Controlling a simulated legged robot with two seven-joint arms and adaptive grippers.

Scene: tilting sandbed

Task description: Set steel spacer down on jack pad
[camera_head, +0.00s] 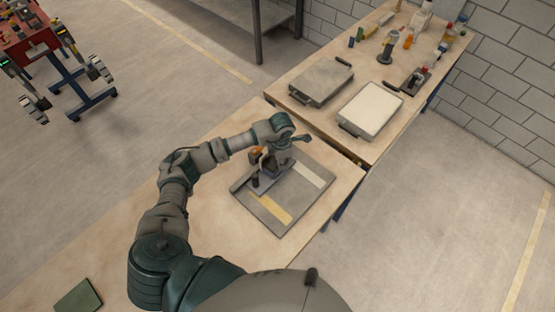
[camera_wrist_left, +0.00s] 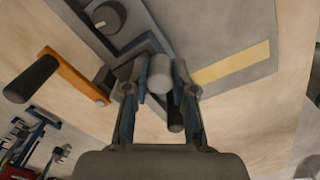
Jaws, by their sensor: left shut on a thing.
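My left gripper (camera_head: 267,163) reaches down over a grey framed plate (camera_head: 251,204) on the near table. In the left wrist view the two fingers (camera_wrist_left: 160,88) are closed on a light grey, round-ended piece (camera_wrist_left: 160,70), which looks like the steel spacer. Beside it lies a dark grey fixture with a round black knob (camera_wrist_left: 105,18). An orange lever (camera_wrist_left: 75,76) with a black grip sticks out to the left. A black rod end (camera_wrist_left: 176,118) shows between the fingers. I cannot pick out the jack pad for certain. My right gripper is out of view.
The plate has a yellow strip (camera_head: 270,209) and a pale strip. The far table holds a grey slab (camera_head: 321,80), a white-topped tray (camera_head: 370,108) and several small items. A dark green pad (camera_head: 78,297) lies at the near left. Bare wood surrounds the plate.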

